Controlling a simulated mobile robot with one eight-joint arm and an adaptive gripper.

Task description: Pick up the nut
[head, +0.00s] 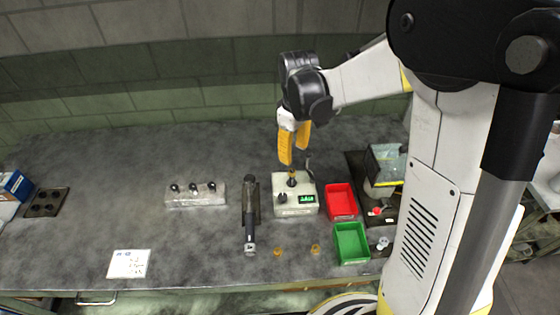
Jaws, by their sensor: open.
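Two small orange-brown pieces lie near the bench's front edge, a left piece (278,251) and a right piece (315,249). They may be nuts, but they are too small to tell. My gripper (291,160) has yellow fingers pointing down and is open. A small dark post with an orange-brown part (292,178) stands on the box, just below the fingertips. The fingers partly overlap one another in this view, and I cannot tell whether they touch the post.
A red bin (341,201) and a green bin (351,242) stand right of the box, before a machine (386,166). A white card (128,263) lies front left. The bench's left middle is clear.

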